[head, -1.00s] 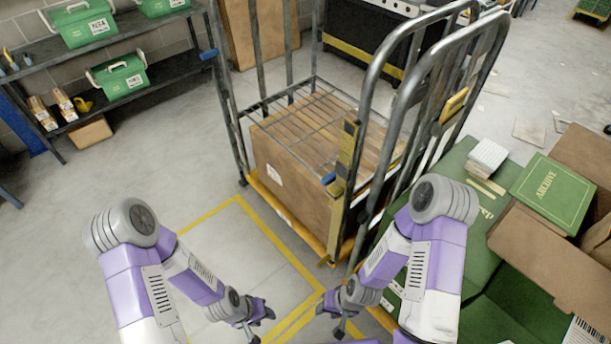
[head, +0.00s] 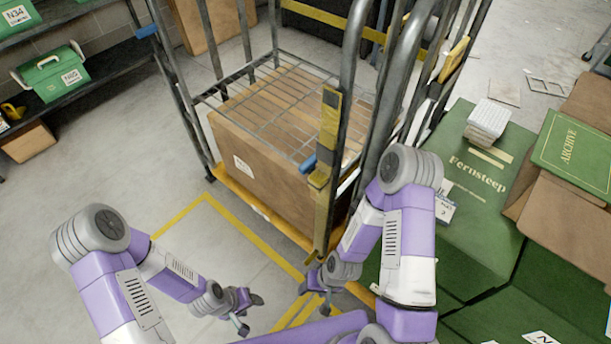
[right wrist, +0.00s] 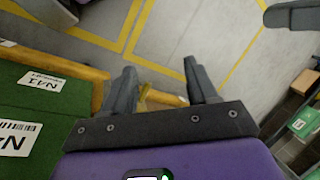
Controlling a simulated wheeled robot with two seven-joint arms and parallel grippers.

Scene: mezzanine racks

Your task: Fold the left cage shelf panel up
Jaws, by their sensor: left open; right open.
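The left cage (head: 176,92) is a grey tubular roll cage on a yellow base, ahead of me. Its wire shelf panel (head: 290,88) lies folded down, roughly level, over a large brown box (head: 262,160). Blue tabs show on the cage, one at the panel's near right corner (head: 308,164). My left gripper (head: 246,312) is open and empty, low in front of the cage. My right gripper (head: 314,290) is open and empty, near the cage's front right corner post; its open fingers show over floor in the right wrist view (right wrist: 157,78). Neither gripper touches the panel.
Green boxes, one marked Fernsteep (head: 478,180), and an open carton (head: 560,225) crowd the right side. A dark shelf (head: 85,85) with a green toolbox (head: 52,74) stands at left.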

